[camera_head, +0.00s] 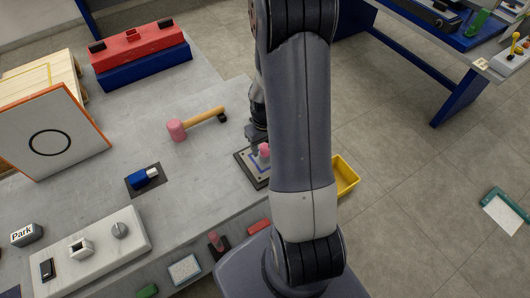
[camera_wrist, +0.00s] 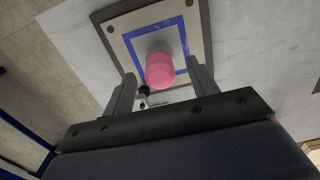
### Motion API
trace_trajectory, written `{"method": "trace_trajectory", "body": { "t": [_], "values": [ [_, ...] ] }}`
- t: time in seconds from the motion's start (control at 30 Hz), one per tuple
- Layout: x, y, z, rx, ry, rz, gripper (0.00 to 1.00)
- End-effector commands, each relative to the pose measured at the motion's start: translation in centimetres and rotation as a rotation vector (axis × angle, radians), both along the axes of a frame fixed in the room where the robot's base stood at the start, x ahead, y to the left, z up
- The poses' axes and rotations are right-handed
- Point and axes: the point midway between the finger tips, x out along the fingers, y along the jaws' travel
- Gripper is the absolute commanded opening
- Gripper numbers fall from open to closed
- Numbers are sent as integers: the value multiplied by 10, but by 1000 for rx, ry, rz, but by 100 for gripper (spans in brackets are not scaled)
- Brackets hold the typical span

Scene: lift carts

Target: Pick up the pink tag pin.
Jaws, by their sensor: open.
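The pink tag pin (camera_wrist: 160,70) has a rounded pink head over a grey part. It stands on a plate (camera_wrist: 118,28) with a dark border and a blue square outline. In the head view the pin (camera_head: 264,151) shows on the same plate (camera_head: 244,164) near the table's edge, just left of my arm. My gripper (camera_wrist: 165,88) is open, its two fingers on either side of the pink head in the wrist view, with gaps. I cannot tell how far the fingertips are from the pin in depth. My arm hides part of the plate in the head view.
A pink mallet (camera_head: 177,130) lies left of the plate. A blue item (camera_head: 140,178) sits on a dark pad. A yellow bin (camera_head: 345,177) is right of my arm. Bare tabletop surrounds the mallet.

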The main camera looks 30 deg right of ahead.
Motion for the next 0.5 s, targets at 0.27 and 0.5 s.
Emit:
{"method": "trace_trajectory", "body": {
  "t": [0.27, 0.5],
  "values": [
    [0, 0, 0, 0, 0, 0, 38],
    [0, 0, 0, 0, 0, 0, 18]
  ]
}}
